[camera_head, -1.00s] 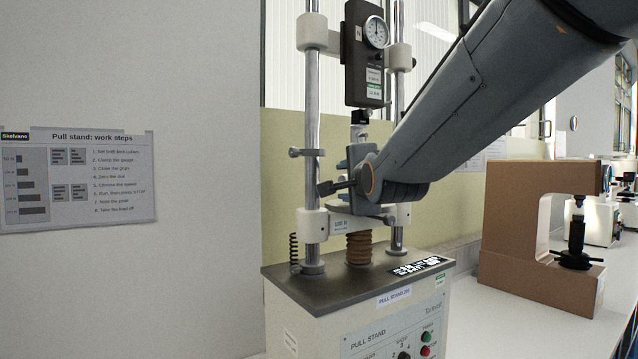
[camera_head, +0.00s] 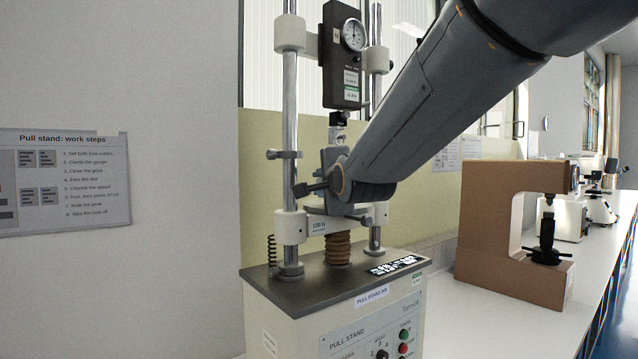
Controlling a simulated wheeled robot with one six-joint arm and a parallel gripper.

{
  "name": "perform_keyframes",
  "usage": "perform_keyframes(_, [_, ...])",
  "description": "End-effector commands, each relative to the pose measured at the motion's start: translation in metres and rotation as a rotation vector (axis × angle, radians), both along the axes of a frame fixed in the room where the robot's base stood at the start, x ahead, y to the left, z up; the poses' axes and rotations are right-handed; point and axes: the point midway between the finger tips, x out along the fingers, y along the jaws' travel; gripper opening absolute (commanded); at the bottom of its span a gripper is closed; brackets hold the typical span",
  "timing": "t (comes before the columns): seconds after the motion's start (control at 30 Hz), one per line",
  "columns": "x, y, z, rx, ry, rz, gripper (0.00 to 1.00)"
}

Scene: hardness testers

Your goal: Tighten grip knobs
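The pull stand (camera_head: 375,318) stands on the bench with two chrome columns and a dial gauge (camera_head: 341,60) on its upper crosshead. A dark T-shaped knob (camera_head: 312,188) sticks out to the left at grip height, between the columns. My arm reaches down from the upper right, and its wrist covers most of the grip area above the brown bellows (camera_head: 338,248). My gripper (camera_head: 334,168) is at the grips beside the dark knob. Its fingers cannot be made out, so whether they touch a knob is unclear. Any other grip knob is hidden behind my wrist.
A small collar screw (camera_head: 284,155) sits on the left column. A brown C-frame tester (camera_head: 510,235) stands right of the stand, with white instruments (camera_head: 572,215) farther back. A work-steps sheet (camera_head: 65,180) hangs on the left wall. Clear bench lies between the stand and the brown tester.

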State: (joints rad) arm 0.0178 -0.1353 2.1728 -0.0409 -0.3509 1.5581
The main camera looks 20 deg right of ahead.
Motion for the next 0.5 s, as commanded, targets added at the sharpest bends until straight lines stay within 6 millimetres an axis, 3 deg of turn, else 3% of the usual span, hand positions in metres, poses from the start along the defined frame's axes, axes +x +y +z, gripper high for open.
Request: perform_keyframes(0.5, [-0.0005, -0.0013, 0.0032, -0.087, 0.216, -0.005, 0.02])
